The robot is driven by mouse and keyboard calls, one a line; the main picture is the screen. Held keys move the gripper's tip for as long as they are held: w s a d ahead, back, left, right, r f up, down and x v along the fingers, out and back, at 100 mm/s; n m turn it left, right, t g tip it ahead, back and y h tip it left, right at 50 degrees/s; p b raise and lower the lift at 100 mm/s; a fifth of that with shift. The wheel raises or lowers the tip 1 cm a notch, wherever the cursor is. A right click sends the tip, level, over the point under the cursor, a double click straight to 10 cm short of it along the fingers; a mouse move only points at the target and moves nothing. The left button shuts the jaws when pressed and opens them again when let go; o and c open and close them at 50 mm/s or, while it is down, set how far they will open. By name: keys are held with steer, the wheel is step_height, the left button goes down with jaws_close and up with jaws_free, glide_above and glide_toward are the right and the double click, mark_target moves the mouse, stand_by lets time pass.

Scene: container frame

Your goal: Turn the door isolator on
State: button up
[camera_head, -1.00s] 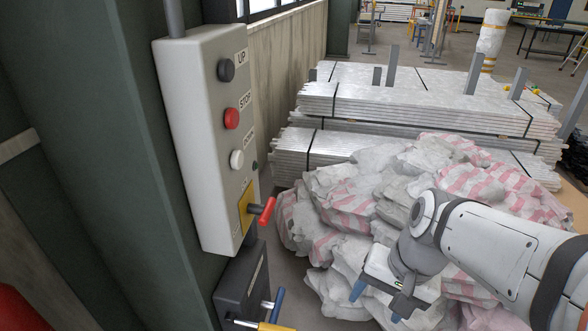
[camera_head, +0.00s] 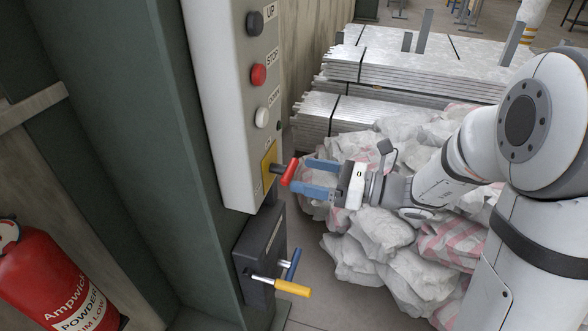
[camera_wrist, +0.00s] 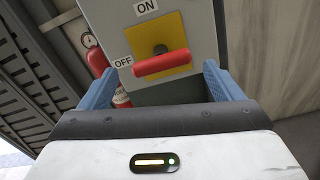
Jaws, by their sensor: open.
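The door isolator is a red handle (camera_head: 290,171) on a yellow plate (camera_head: 269,163) at the bottom of the grey control box (camera_head: 227,110). In the wrist view the red handle (camera_wrist: 161,64) lies nearly level, its left end by the OFF label (camera_wrist: 123,62). The ON label (camera_wrist: 146,7) is above the plate. My gripper (camera_head: 308,178) is open, its blue fingers pointing left at the handle, with the tips close to it. In the wrist view the fingers (camera_wrist: 161,85) stand to the left and right of the handle, with gaps between.
The box also has a black UP button (camera_head: 255,23), a red STOP button (camera_head: 258,75) and a white DOWN button (camera_head: 262,117). Below is a dark box (camera_head: 259,255) with blue and yellow levers. A fire extinguisher (camera_head: 53,280) stands left. Wrapped bags (camera_head: 380,235) fill the floor right.

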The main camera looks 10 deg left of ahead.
mark_target(289, 168)
steer(key=a, duration=0.5)
steer(key=shift+w, duration=0.25)
